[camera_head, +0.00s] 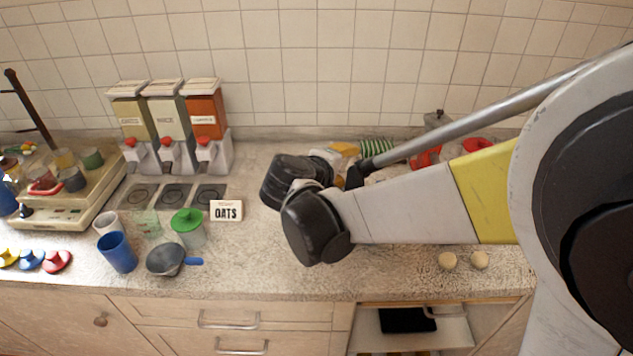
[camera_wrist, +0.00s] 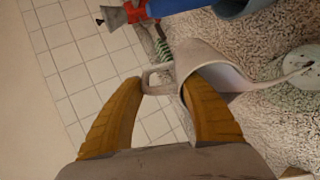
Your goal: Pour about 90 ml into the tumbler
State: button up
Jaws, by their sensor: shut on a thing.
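In the wrist view my gripper (camera_wrist: 165,84) has its yellow fingers around a pale jug (camera_wrist: 207,60), with the jug's handle between the fingertips. The jug is tilted in this view, its narrow tip pointing right. The tip overlaps a clear round vessel (camera_wrist: 296,92) at the right edge, which may be the tumbler. I cannot tell whether liquid is flowing or how much is in either. In the head view my arm hides most of the gripper; a yellow finger (camera_head: 345,150) shows behind it. The jug is not clear there.
The front counter right of the funnel is mostly clear.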

jog(key=shift+s+a+r+t+h+b, duration=0.5)
jog(key=shift+t+b, duration=0.3)
jog(key=shift+b, duration=0.25)
dwell(0.7)
jog(key=shift+s, duration=0.1)
